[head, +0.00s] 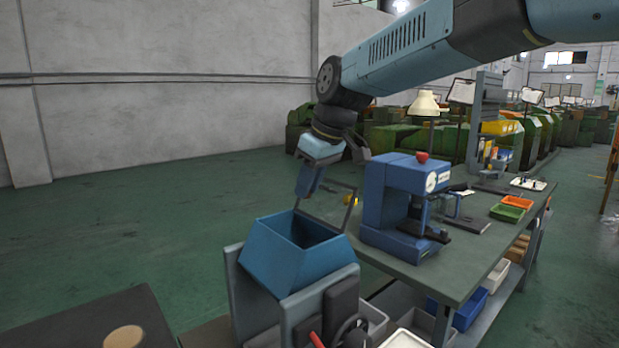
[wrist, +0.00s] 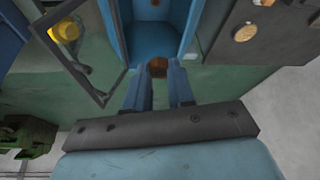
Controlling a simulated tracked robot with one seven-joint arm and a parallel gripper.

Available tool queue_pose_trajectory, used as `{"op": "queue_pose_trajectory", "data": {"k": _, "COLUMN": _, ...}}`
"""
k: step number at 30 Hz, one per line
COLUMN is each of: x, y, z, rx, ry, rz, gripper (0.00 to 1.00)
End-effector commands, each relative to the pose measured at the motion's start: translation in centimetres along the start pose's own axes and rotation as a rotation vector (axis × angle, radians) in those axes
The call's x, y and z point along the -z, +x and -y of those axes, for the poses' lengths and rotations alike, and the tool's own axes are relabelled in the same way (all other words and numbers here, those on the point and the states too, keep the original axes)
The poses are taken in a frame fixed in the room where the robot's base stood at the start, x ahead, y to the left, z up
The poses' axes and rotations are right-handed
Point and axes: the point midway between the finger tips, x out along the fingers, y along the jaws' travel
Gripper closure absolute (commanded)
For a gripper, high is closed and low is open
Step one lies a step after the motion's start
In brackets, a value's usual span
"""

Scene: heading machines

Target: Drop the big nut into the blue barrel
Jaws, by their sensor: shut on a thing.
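My gripper (head: 304,190) hangs from the arm above and slightly behind the blue open-topped bin in the head view. In the wrist view, my gripper (wrist: 159,85) is shut on a small brown piece, which I take to be the big nut (wrist: 158,64). Only part of the nut shows between the fingertips, and it is hidden in the head view. An angular blue open-topped bin (head: 285,265) stands on a grey machine; it also shows in the wrist view (wrist: 117,30), beyond the fingertips. No round blue barrel can be made out.
A blue press (head: 385,205) with a red knob stands on the green workbench (head: 465,265) to the right. A dark upright frame (head: 345,212) rises beside the bin. A yellow object (wrist: 66,31) lies behind that frame. Open floor (head: 130,235) spreads to the left.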

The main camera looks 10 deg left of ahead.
Motion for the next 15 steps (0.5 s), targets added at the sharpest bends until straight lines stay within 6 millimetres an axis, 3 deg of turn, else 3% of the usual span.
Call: {"op": "queue_pose_trajectory", "data": {"k": 15, "x": -1.6, "y": 3.9, "z": -0.1, "rx": 0.000, "ry": 0.002, "rz": 0.000, "gripper": 1.00}}
